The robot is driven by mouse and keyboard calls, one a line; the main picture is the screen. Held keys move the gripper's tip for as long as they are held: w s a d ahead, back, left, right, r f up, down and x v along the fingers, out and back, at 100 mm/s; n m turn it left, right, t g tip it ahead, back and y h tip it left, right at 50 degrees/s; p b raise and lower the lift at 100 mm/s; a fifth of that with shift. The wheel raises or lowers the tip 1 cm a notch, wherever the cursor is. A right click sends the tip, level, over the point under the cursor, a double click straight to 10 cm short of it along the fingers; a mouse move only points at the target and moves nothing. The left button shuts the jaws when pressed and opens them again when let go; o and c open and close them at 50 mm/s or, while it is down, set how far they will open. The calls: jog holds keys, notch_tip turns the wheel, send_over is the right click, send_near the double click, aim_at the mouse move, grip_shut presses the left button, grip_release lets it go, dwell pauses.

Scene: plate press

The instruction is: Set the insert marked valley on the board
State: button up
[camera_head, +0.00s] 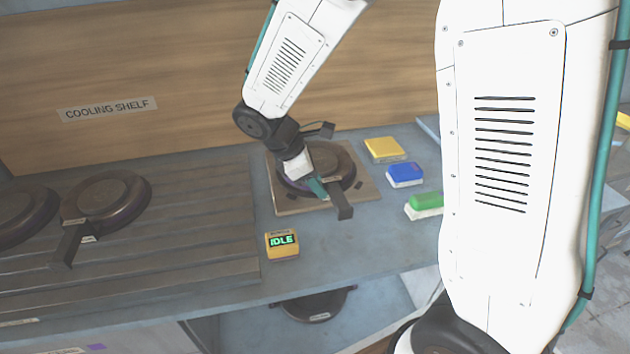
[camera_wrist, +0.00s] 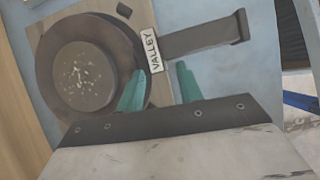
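A dark round insert with a flat handle lies on the square board (camera_head: 366,188); its label reads VALLEY in the wrist view (camera_wrist: 153,50). The insert's disc (camera_wrist: 80,75) shows pale specks at its centre, and its handle (camera_head: 341,203) points toward the front right. My gripper (camera_head: 318,188) is over the insert, beside the handle. In the wrist view its teal fingers (camera_wrist: 160,88) stand apart with nothing gripped between them. The left finger overlaps the disc's rim in that view; the right one is just below the handle. Whether they touch the insert cannot be told.
Two similar inserts (camera_head: 106,197) rest on the ribbed cooling shelf (camera_head: 180,240) at left. An orange box (camera_head: 282,245) reads IDLE. Yellow (camera_head: 384,148), blue (camera_head: 405,174) and green (camera_head: 426,201) blocks stand right of the board. Another dark insert (camera_head: 315,303) is below the counter's front edge.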

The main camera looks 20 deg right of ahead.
jog(key=v, duration=1.2)
jog(key=s+d+r+m+t+y, duration=0.1)
jog(key=s+d+r+m+y, duration=0.1)
jog(key=s+d+m, duration=0.2)
jog(key=s+d+r+m+t+y, duration=0.1)
jog(key=s+d+r+m+y, duration=0.1)
jog(key=s+m, duration=0.9)
jog(key=s+d+y, duration=0.1)
jog(key=s+d, duration=0.1)
jog(key=s, duration=0.6)
jog(key=shift+d+r+t, duration=0.15)
jog(key=shift+r+t, duration=0.1)
jog(key=shift+t, duration=0.05)
